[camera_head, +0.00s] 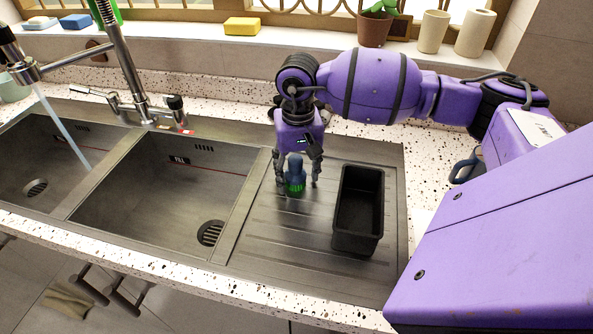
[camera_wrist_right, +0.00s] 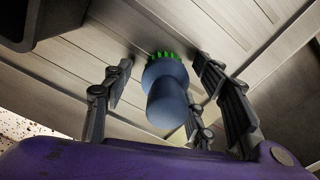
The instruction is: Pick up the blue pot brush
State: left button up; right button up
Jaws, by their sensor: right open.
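The blue pot brush (camera_head: 295,172) stands upright on the metal drainboard, its green bristles downward. My right gripper (camera_head: 296,182) comes down from above and is open, with its fingers on either side of the brush. In the right wrist view the brush (camera_wrist_right: 166,92) sits between the spread fingers of the gripper (camera_wrist_right: 165,88), with gaps visible on both sides. My left gripper is not in view.
A black rectangular bin (camera_head: 358,210) stands on the drainboard (camera_head: 270,240) just right of the brush. The sink basin (camera_head: 165,195) lies to the left, with a tall faucet (camera_head: 122,60) behind. A dark blue mug (camera_head: 465,167) is on the speckled counter at right.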

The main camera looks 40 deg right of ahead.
jog(key=shift+f, duration=0.25)
jog(key=c, duration=1.2)
jog(key=shift+o, duration=0.2)
jog(key=shift+r, duration=0.15)
